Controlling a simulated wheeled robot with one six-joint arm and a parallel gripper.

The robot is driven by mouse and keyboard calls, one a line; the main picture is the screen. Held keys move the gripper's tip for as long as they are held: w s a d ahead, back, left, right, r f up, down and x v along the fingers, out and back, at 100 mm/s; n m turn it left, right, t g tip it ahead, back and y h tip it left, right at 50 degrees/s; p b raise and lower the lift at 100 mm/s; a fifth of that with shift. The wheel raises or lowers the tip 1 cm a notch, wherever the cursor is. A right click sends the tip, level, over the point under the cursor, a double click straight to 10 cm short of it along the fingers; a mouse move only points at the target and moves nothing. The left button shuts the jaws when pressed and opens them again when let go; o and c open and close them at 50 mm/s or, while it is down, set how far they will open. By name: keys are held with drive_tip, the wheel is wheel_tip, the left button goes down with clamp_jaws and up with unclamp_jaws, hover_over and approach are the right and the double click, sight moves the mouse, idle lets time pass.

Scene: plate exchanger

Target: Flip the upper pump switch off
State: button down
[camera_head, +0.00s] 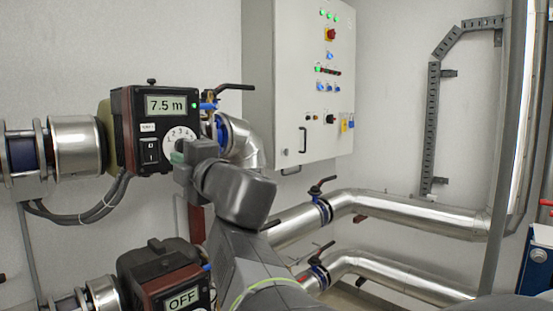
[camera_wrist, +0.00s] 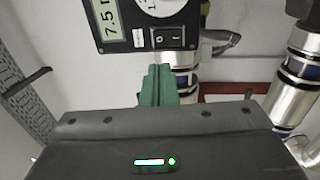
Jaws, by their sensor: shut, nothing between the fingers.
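The upper pump (camera_head: 122,118) is a dark box on the wall pipe at the left, its display reading 7.5 m and a green light lit. Its black rocker switch (camera_head: 149,150) sits below the display, left of a white dial (camera_head: 180,136). In the wrist view the switch (camera_wrist: 174,38) shows at the top, marked O and I. My gripper (camera_wrist: 157,68) is shut and empty, its green fingers pointing towards the switch and just below it in that view. In the head view my gripper (camera_head: 177,156) is at the right of the switch; whether it touches the pump I cannot tell.
A lower pump (camera_head: 165,270) with a display reading OFF is below, partly behind my arm. A white control cabinet (camera_head: 285,95) hangs on the wall. Black cables (camera_head: 95,212) hang below the upper pump.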

sight(152, 145)
drive_tip(key=x, duration=1.1)
drive_tip(key=shift+w, duration=0.15)
drive_tip(key=shift+a+r+p, duration=0.15)
drive_tip(key=shift+p, duration=0.2)
